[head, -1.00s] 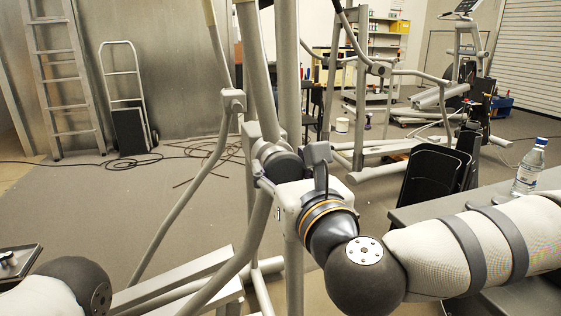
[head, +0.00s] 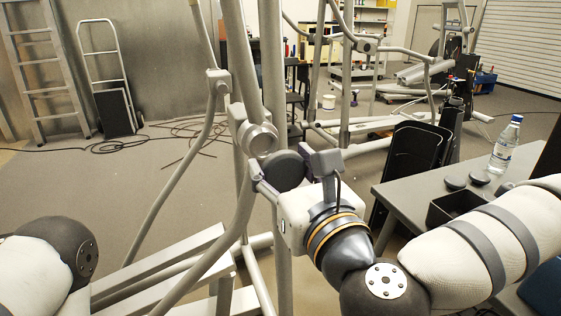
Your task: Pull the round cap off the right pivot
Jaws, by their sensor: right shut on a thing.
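The round cap (head: 287,170) is a dark grey disc held between the fingers of my right gripper (head: 282,177), which is shut on it. The right pivot (head: 257,139) shows as a bare round hub with a bright metal rim, up and left of the cap. The cap looks apart from the pivot, in front of the upright of the elliptical machine (head: 270,70). Part of the cap is hidden by my gripper. Only part of my left arm shows at lower left; its gripper is out of view.
A grey table (head: 400,195) at right bears a water bottle (head: 505,146), dark round discs (head: 455,183) and a dark open bin (head: 437,212). A black chair-like object (head: 410,155) stands behind it. The machine's bars (head: 170,190) run close left of my right gripper.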

